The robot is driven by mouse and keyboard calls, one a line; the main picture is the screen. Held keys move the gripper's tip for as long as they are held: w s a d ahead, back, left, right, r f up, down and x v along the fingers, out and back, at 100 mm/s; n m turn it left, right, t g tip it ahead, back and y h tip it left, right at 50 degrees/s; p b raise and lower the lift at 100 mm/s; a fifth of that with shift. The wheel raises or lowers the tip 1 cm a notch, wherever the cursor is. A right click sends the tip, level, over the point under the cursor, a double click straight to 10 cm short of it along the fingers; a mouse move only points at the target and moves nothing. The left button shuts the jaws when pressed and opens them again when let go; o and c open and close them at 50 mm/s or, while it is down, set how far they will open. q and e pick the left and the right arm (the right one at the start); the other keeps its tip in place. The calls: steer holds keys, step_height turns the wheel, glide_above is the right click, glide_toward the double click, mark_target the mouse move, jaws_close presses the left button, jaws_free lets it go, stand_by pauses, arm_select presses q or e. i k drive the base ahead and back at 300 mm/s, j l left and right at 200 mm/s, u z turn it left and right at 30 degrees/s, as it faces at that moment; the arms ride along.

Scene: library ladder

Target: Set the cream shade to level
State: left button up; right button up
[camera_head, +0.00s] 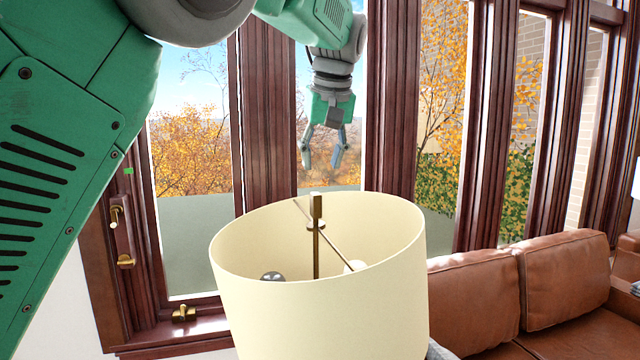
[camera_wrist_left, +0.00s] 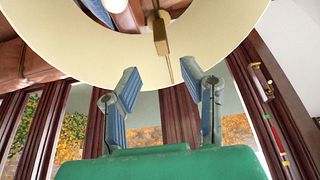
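The cream shade (camera_head: 318,302) stands in the lower middle of the head view, its rim tilted, with the left side lower than the right. A brass finial (camera_head: 317,215) and thin spokes show inside its open top. My left gripper (camera_head: 323,165) hangs fingers-down above and behind the shade, open and empty, apart from the rim. In the left wrist view the shade (camera_wrist_left: 75,45) fills the top of the picture, and the gripper's two fingers (camera_wrist_left: 165,90) are spread below the brass finial (camera_wrist_left: 161,35). My right gripper is not in view.
Tall dark wood window frames (camera_head: 392,100) stand behind the shade. A brown leather sofa (camera_head: 560,285) is at the right. Brass window fittings (camera_head: 183,313) are at the left. My green arm covers the left side. Open space surrounds the gripper above the shade.

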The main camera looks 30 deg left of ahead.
mark_target(379, 311)
steer(key=k+l, duration=0.75)
steer(key=k, duration=0.1)
